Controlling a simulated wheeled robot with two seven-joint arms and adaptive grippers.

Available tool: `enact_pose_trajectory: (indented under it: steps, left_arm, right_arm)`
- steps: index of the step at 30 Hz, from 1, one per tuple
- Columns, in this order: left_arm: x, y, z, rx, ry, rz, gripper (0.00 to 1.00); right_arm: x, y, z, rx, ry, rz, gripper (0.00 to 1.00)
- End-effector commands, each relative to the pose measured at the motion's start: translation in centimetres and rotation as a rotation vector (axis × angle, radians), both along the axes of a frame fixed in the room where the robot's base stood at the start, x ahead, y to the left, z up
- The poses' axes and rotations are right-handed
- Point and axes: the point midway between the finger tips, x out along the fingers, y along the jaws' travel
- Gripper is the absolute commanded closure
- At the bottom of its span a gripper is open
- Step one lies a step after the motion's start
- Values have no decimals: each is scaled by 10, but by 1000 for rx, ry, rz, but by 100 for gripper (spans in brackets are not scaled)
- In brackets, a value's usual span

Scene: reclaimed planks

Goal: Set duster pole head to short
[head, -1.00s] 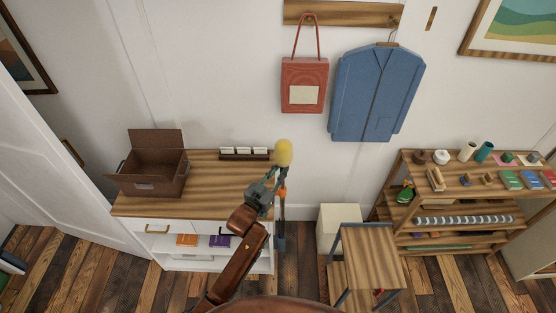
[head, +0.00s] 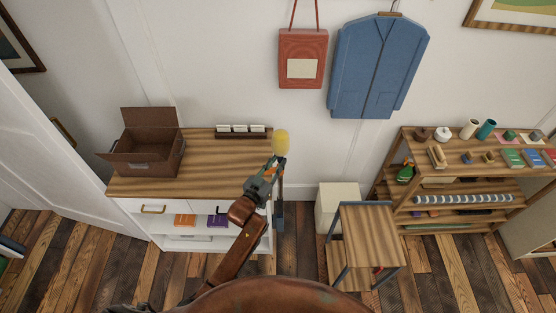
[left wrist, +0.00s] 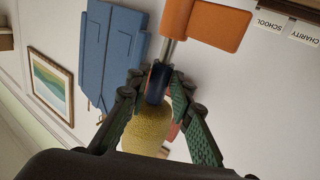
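The duster pole has a yellow fuzzy head (head: 281,143), which shows large in the left wrist view (left wrist: 147,129). A dark blue collar (left wrist: 158,83) joins the head to a short metal rod (left wrist: 168,50), with an orange block (left wrist: 216,22) beyond. In the head view the pole (head: 281,196) stands about upright at the cabinet's right end. My left gripper (head: 272,166) is at the pole just below the yellow head. In the left wrist view its two green fingers (left wrist: 157,90) close around the blue collar. The pole's lower part is partly hidden. My right gripper is out of view.
A wooden-topped white cabinet (head: 200,158) bears an open brown box (head: 150,150) and a rack of white cards (head: 240,131). A small wooden table (head: 368,228) and a white bin (head: 337,203) stand right. A loaded shelf (head: 455,200) stands further right.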

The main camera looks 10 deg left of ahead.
Motion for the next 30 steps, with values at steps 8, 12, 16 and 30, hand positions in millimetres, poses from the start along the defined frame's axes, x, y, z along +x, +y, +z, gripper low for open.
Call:
enact_pose_trajectory:
  steps: [8,12,16,30]
  left_arm:
    - [1,-1,8,-1,-14,-1,65]
    - [1,-1,9,-2,-17,-2,65]
    - [-4,1,9,-2,-18,-1,65]
    - [-88,27,8,-1,-14,-1,65]
  right_arm:
    - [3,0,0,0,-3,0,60]
    - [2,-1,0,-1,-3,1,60]
    - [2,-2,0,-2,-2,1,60]
    - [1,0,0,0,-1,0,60]
